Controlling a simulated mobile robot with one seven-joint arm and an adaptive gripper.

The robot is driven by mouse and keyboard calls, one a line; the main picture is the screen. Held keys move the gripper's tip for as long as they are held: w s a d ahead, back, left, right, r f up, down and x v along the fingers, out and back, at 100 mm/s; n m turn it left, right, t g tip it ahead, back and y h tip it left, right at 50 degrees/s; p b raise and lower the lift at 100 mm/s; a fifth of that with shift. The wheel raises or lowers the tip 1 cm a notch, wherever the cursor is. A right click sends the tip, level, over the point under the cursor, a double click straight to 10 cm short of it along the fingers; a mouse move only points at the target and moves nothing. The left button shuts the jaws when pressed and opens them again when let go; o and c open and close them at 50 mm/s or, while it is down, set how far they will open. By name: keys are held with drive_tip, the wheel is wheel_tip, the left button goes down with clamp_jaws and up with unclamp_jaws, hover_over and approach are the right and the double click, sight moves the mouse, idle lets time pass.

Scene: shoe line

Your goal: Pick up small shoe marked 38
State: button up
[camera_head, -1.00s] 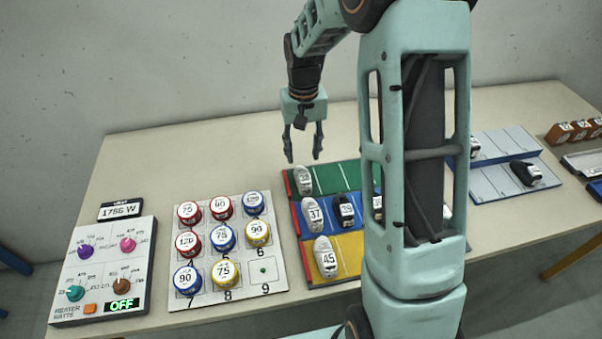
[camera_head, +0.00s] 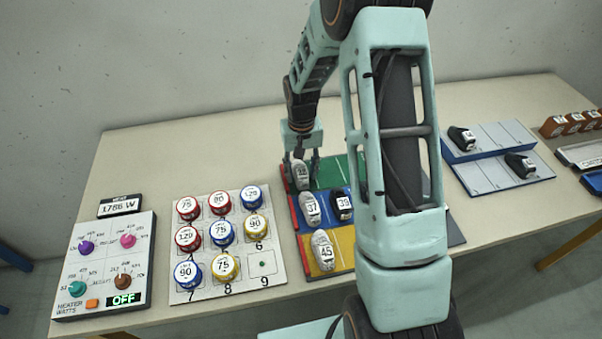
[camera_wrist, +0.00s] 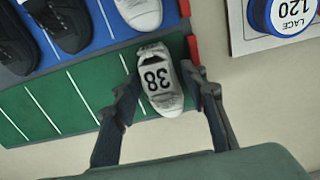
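The small shoe marked 38 (camera_wrist: 157,82) is white-grey with a black number. It lies in the end slot of the green row (camera_wrist: 105,96) in the wrist view, beside a red edge strip. In the head view the shoe (camera_head: 302,176) is at the left end of the green row, partly behind my gripper (camera_head: 302,172). My gripper is open in the wrist view (camera_wrist: 160,98), with one finger on each side of the shoe. A gap shows between the shoe and the fingers; I cannot tell whether either touches.
Shoes marked 37 (camera_head: 311,208), 39 (camera_head: 343,204) and 45 (camera_head: 323,250) lie in the blue and yellow rows. A board of coloured lace tins (camera_head: 234,283) stands to the left. Grey racks (camera_head: 487,180) with dark shoes stand to the right. Bare table lies behind the green row.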

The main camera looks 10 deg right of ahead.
drive_tip(key=c, duration=0.9)
drive_tip(key=shift+r, duration=0.1)
drive_tip(key=shift+c, duration=0.2)
